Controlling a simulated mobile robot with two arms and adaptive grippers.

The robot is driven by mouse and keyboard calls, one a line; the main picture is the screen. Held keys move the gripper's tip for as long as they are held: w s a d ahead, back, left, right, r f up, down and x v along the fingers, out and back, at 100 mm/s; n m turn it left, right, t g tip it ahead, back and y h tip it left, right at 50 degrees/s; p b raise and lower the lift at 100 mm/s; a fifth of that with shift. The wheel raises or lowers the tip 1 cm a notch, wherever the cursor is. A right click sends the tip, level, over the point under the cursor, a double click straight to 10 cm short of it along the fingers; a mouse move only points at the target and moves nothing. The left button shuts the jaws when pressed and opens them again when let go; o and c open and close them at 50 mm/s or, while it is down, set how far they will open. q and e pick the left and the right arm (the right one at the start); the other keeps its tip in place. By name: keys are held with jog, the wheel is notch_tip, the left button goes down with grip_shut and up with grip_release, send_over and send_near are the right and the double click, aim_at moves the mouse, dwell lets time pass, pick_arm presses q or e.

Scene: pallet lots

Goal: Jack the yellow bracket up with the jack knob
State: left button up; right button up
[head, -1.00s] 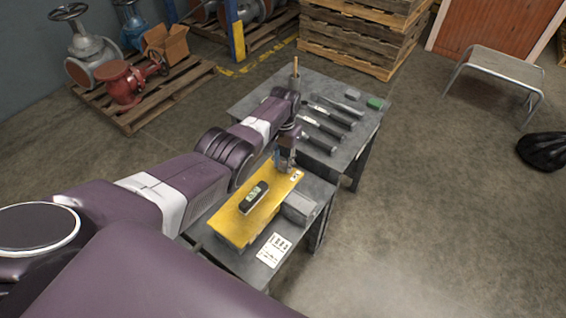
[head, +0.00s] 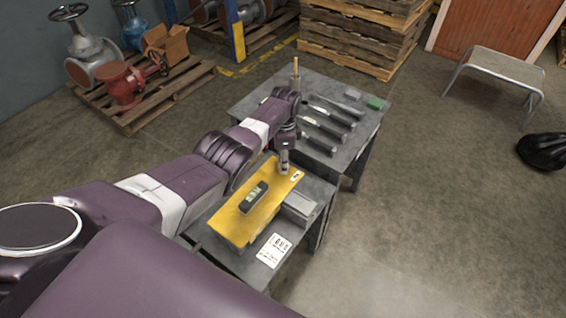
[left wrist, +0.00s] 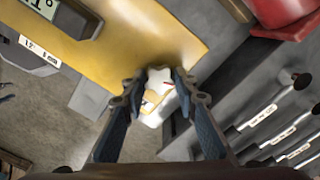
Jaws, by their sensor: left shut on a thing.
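The yellow bracket (head: 232,226) lies along the near grey table, with a dark level with a green display (head: 253,197) on top. My left gripper (head: 284,171) points down at the bracket's far end. In the left wrist view, its blue-grey fingers (left wrist: 158,84) are shut on a pale lobed jack knob (left wrist: 158,76), beside the edge of the yellow bracket (left wrist: 125,40). The fingers hide the knob in the head view. The level (left wrist: 68,18) shows partly in the wrist view's top left. My right gripper is not in view.
A grey block (head: 299,207) sits right of the bracket, and a printed card (head: 273,250) lies in front. Several dark tools (head: 327,125) and a green block (head: 375,103) lie on the far table.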

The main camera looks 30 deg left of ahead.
pick_arm(q)
jog(key=m, duration=0.4)
jog(key=shift+s+d+f+m, duration=0.1)
jog(key=shift+s+f+m, duration=0.2)
jog(key=shift+f, duration=0.05)
jog(key=m, duration=0.4)
jog(key=shift+m+b, duration=0.3)
jog(key=shift+b, duration=0.1)
jog(key=m, duration=0.3)
jog(key=shift+m, duration=0.3)
jog(key=m+b, duration=0.1)
jog(key=m, duration=0.3)
jog(key=o, duration=1.1)
jog(key=shift+w, duration=0.15)
jog(key=shift+o, duration=0.3)
jog(key=shift+w, duration=0.1)
jog(key=shift+r, duration=0.2)
